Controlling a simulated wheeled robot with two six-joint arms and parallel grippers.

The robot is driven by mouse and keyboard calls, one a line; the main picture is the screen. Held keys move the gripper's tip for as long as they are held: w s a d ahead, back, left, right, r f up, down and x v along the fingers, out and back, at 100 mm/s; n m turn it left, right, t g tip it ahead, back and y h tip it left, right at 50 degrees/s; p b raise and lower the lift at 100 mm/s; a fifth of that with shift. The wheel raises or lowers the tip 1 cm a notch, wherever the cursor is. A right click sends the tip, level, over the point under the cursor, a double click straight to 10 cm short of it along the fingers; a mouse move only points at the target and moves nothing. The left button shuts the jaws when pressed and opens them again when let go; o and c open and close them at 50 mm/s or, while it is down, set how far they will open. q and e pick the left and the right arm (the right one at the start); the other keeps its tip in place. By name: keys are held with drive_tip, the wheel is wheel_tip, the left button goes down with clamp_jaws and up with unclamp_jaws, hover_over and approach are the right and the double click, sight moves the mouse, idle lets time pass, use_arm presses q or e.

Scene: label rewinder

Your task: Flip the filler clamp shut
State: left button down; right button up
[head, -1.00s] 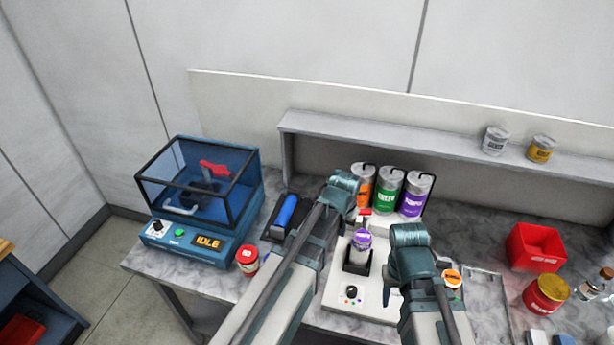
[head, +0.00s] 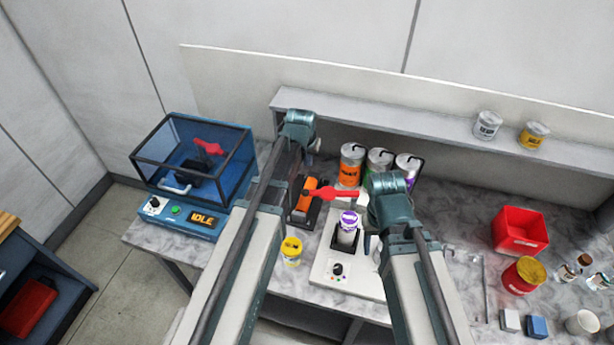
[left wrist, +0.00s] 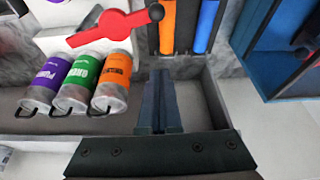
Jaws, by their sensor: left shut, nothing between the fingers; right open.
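The red clamp lever (head: 335,193) lies across the back of the white filler base (head: 322,272), reaching left over a dark rack. It also shows in the left wrist view (left wrist: 112,27), at the top, with a round middle and a knobbed end. I cannot tell whether it is latched. A purple-labelled jar (head: 348,226) stands in the filler's black holder. My left gripper (head: 314,148) is shut and empty behind the rack; its fingers (left wrist: 163,88) are apart from the lever. My right gripper (head: 369,243) is open, close to the jar's right side.
Orange, green and purple cans (head: 380,164) stand behind the filler. The rack holds orange (left wrist: 167,25) and blue (left wrist: 205,25) rolls. A blue label rewinder (head: 178,220) reading IDLE is at left. A yellow jar (head: 291,251) stands in front; a red bin (head: 520,230) is at right.

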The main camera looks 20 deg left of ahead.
use_arm(q)
wheel_tip(320, 180, down, 10)
drive_tip(key=b, duration=1)
drive_tip(key=shift+s, duration=0.25)
drive_tip(key=shift+d, duration=0.1)
